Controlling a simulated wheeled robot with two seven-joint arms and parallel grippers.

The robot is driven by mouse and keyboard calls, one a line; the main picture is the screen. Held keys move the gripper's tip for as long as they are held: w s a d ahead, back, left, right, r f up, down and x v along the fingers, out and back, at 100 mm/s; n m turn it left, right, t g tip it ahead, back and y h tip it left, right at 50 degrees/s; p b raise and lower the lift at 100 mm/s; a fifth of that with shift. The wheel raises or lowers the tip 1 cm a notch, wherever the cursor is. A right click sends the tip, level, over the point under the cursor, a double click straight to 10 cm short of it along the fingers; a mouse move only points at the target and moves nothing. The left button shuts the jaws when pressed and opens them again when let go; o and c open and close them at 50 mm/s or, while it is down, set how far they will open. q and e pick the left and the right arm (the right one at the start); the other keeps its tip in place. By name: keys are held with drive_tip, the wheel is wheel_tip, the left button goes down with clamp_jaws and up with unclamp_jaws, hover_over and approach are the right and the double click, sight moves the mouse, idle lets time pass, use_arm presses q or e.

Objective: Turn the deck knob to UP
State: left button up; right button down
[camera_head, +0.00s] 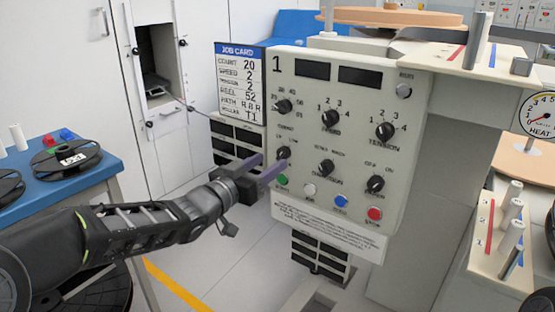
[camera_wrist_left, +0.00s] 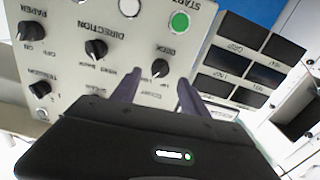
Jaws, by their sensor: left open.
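The deck knob (camera_head: 283,153) is a small black knob at the lower left of the panel, just above the green button. It also shows in the left wrist view (camera_wrist_left: 160,68), where the panel appears upside down, under the label DECK. Its pointer direction is too small to tell. My left gripper (camera_head: 272,163) is open, its two purple-grey fingers reaching toward the panel at the knob. In the left wrist view the gripper's fingertips (camera_wrist_left: 160,83) lie on either side of the knob, with a gap around it. I cannot tell whether they touch it. My right gripper is out of view.
The control panel (camera_head: 385,88) carries several other black knobs, including the direction knob (camera_head: 325,168). A green button (camera_head: 282,181) sits close below the deck knob. A job card (camera_head: 240,85) hangs at the panel's left. A blue table (camera_head: 30,196) with reels stands at the left.

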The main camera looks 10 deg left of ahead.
sight(279, 156)
use_arm(q)
drive_tip(key=shift+b+x, duration=0.4)
drive_tip(key=shift+x, duration=1.95)
drive_tip(key=shift+c, duration=0.2)
clamp_jaws()
